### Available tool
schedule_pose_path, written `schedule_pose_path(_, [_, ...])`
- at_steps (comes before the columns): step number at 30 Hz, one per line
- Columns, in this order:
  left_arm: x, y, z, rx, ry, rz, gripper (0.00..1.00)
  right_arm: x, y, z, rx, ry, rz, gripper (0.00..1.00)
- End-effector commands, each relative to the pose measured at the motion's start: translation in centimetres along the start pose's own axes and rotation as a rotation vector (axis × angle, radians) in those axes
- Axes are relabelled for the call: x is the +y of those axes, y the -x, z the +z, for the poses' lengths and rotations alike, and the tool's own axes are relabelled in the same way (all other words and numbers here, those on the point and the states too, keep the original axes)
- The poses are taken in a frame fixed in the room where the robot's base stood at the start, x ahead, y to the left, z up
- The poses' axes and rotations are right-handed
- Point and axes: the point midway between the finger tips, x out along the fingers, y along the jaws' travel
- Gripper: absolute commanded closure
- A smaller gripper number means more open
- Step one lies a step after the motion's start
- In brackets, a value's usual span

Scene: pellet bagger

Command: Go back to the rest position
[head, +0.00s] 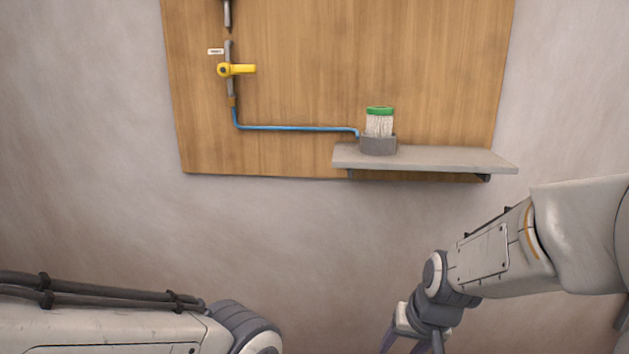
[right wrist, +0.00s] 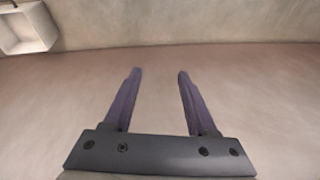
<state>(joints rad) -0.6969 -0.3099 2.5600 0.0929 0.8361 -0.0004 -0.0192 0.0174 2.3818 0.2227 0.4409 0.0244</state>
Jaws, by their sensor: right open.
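My right gripper (right wrist: 158,85) is open and empty in the right wrist view, its two purple fingers apart over bare surface. In the head view the right arm comes in from the right, and its gripper (head: 411,345) is partly cut off by the bottom edge, below the shelf and apart from it. My left arm shows at the bottom left of the head view, but its gripper is out of the frame.
A wooden panel (head: 300,70) on the wall carries a yellow-handled valve (head: 238,69) and a blue tube (head: 295,128). A grey shelf (head: 450,160) holds a green-topped clear container (head: 379,122) in a grey holder (head: 378,146). A pale box-like thing (right wrist: 25,28) shows in the right wrist view. The wall below is clear.

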Motion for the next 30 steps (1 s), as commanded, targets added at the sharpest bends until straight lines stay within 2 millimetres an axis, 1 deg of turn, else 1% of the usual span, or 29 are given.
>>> schedule_pose_path(1, [0.0,0.0,0.0,0.0,0.0,0.0,0.5,1.1,-0.5,1.5,-0.017,0.042,0.029,0.43])
schedule_pose_path(6, [0.0,0.0,0.0,0.0,0.0,0.0,0.5,4.2,-1.7,6.0,-0.071,0.2,0.108,0.43])
schedule_pose_path(7, [0.0,0.0,0.0,0.0,0.0,0.0,0.5,3.9,-1.6,6.3,-0.075,0.228,0.108,0.43])
schedule_pose_path(9, [0.0,0.0,0.0,0.0,0.0,0.0,0.5,2.0,-1.0,6.8,-0.087,0.277,0.087,0.43])
schedule_pose_path(11, [0.0,0.0,0.0,0.0,0.0,0.0,0.5,0.7,-0.5,7.6,-0.103,0.316,0.074,0.43])
schedule_pose_path(18, [0.0,0.0,0.0,0.0,0.0,0.0,0.5,-3.6,1.6,11.2,-0.17,0.482,0.023,0.43])
schedule_pose_path(24, [0.0,0.0,0.0,0.0,0.0,0.0,0.5,-6.2,3.8,15.0,-0.231,0.631,-0.017,0.43])
schedule_pose_path(30, [0.0,0.0,0.0,0.0,0.0,0.0,0.5,-7.8,6.2,19.0,-0.295,0.782,-0.053,0.43])
